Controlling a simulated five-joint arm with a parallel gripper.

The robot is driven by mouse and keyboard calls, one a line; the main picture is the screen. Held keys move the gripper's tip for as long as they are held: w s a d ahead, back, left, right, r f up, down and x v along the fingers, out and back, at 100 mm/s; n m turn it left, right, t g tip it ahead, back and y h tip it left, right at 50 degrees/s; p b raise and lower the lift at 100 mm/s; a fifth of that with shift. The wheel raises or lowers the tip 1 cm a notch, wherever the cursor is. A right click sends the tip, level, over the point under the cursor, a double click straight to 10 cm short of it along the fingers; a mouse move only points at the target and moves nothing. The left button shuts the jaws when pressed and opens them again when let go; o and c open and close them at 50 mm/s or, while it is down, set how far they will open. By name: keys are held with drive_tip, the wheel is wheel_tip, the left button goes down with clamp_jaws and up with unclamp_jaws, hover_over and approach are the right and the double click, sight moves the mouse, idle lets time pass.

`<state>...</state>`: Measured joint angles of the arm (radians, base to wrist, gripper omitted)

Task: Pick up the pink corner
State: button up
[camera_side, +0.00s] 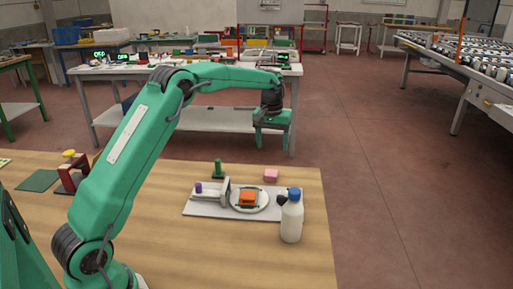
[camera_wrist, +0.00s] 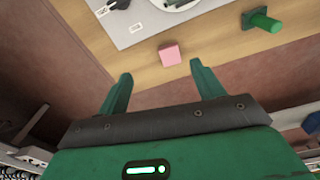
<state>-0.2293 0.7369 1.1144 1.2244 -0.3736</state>
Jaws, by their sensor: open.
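The pink corner (camera_side: 271,175) is a small pink block lying on the wooden table near its far edge, just behind the white board. In the wrist view the pink corner (camera_wrist: 170,54) lies beyond the fingertips, between their lines and apart from them. My gripper (camera_side: 271,145) hangs above the far edge of the table, higher than the pink corner. In the wrist view my gripper (camera_wrist: 164,77) has its two green fingers spread, with nothing between them.
A white board (camera_side: 215,211) carries a round plate with an orange piece. A white bottle with a blue cap (camera_side: 291,218) stands at its right end. A green peg (camera_side: 218,169) stands left of the pink corner. The table's far edge is close behind the pink corner.

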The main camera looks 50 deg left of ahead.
drive_tip(key=n, duration=0.1)
hover_over(271, 175)
drive_tip(key=shift+g, duration=0.4)
wheel_tip(271, 175, down, 7)
drive_tip(key=shift+a+r, duration=0.1)
drive_tip(key=shift+f, duration=1.3)
drive_tip(key=shift+f, duration=0.1)
drive_tip(key=shift+s+f, duration=0.15)
drive_tip(key=shift+f, duration=2.35)
drive_tip(key=c, duration=1)
